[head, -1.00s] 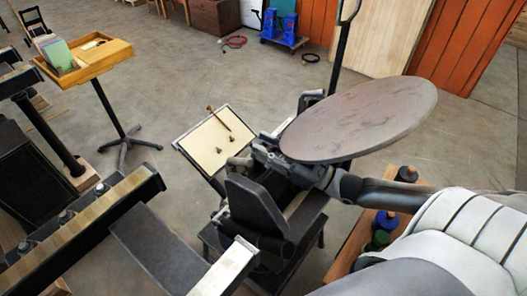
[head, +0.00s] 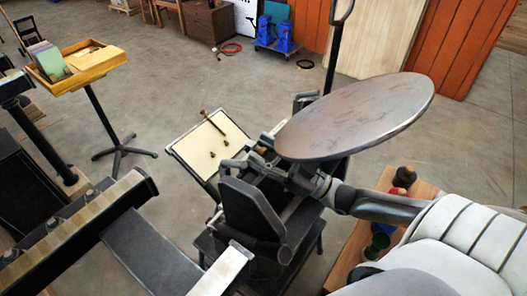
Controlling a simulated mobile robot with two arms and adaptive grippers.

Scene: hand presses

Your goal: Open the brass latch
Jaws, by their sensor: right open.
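The hand press (head: 252,208) stands in the middle, with a large round grey disc (head: 355,117) tilted above it. A cream board (head: 190,146) slants out from its far left side. A thin brass-coloured piece (head: 214,124) lies across the top of this board, with small dark pieces below it; I cannot tell whether any of these is the latch. My right arm comes in from the right under the disc. My right gripper (head: 262,157) is open among the press parts beside the board. Its fingers are partly lost against the dark metal. My left gripper is out of view.
A wooden shelf (head: 398,181) with several ink containers is at the right, beside my right arm. A wooden tray on a stand (head: 93,66) is at the upper left. Another dark press fills the lower left. Open concrete floor lies behind the press.

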